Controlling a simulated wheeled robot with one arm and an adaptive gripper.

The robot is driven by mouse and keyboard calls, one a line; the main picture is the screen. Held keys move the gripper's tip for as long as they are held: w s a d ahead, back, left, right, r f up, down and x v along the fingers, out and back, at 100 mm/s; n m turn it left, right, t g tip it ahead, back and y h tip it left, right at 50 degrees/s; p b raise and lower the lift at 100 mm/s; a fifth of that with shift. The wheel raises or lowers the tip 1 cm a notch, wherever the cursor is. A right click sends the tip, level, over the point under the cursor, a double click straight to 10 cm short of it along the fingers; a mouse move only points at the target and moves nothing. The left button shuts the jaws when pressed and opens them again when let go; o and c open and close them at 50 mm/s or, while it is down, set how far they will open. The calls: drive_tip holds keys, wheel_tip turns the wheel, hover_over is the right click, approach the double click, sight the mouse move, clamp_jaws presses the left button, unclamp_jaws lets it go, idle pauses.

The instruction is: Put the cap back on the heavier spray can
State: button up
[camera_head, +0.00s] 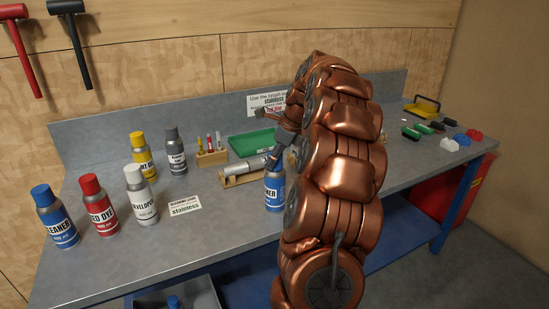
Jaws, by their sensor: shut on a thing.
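A blue spray can (274,194), its label partly reading "NER", is upright below my gripper (274,160) in front of the V-block. My gripper is shut on its upper end. The fingers and arm hide the can's top, so I cannot tell whether it wears a cap, or whether its base touches the bench. A second blue cleaner can (56,220) stands at the left with a blue top. A small blue thing (173,301), too small to identify, shows in the grey bin at the bottom edge.
Red (99,210), white (141,200), yellow (144,160) and dark grey (175,155) cans stand on the grey bench (110,270). A V-block with a metal cylinder (240,168), a green tray (252,143) and a "stainless" card (186,206) are nearby. My arm hides the bench's middle.

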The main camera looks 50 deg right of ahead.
drive_tip(key=o, duration=0.8)
drive_tip(key=shift+o, duration=0.2)
drive_tip(key=o, duration=0.4)
drive_tip(key=shift+o, duration=0.2)
drive_tip(key=shift+r+p, duration=2.3)
drive_tip(key=shift+r, duration=1.5)
drive_tip(key=shift+c, duration=0.2)
clamp_jaws()
